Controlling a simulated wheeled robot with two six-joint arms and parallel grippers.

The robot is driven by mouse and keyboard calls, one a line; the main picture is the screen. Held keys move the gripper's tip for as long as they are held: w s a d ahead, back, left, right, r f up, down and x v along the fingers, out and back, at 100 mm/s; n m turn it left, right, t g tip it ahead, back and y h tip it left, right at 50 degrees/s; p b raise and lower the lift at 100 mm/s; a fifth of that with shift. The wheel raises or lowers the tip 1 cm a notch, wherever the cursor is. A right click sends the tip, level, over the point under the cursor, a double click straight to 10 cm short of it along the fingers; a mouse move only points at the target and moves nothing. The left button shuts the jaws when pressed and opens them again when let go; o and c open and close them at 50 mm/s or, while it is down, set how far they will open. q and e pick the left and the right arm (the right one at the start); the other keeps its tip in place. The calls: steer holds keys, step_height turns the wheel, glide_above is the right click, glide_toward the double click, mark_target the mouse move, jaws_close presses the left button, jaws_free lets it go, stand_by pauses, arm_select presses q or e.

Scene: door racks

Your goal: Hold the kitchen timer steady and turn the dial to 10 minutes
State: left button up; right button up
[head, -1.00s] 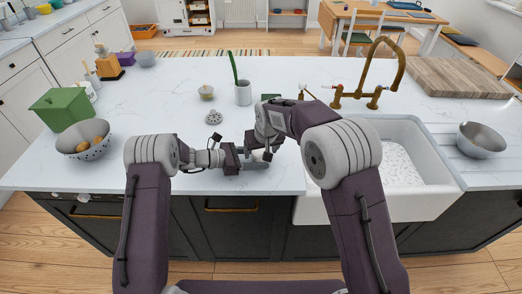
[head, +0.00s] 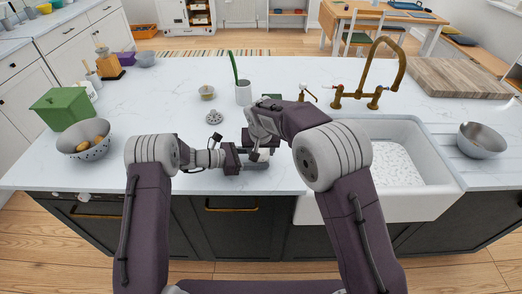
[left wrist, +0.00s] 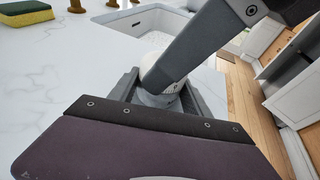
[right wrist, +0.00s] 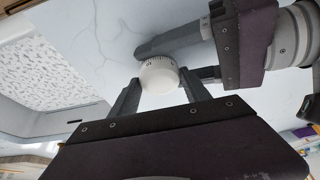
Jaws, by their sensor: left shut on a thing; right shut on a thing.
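The kitchen timer is a small round white piece at the counter's front edge, left of the sink, mostly hidden by my grippers in the head view. It shows best in the right wrist view (right wrist: 158,74), with tiny dark marks on its side. My left gripper (head: 254,162) comes in from the left, low over the counter, and is shut on the timer. My right gripper (right wrist: 160,92) is shut on the timer's white dial from another side. In the left wrist view the timer (left wrist: 160,97) sits between the left fingers, partly covered by a right finger. I cannot read the dial setting.
The white sink (head: 422,180) with a brass tap (head: 384,75) is just right of the timer. A metal strainer disc (head: 214,117), small bowl (head: 207,94) and plant pot (head: 243,94) stand behind my grippers. A colander (head: 86,148) is left. A sponge (left wrist: 25,13) lies behind.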

steer(key=o, duration=1.4)
steer(key=shift+r, duration=0.1)
steer(key=v, duration=1.1)
steer(key=shift+s+r, duration=0.25)
steer(key=shift+r, duration=0.1)
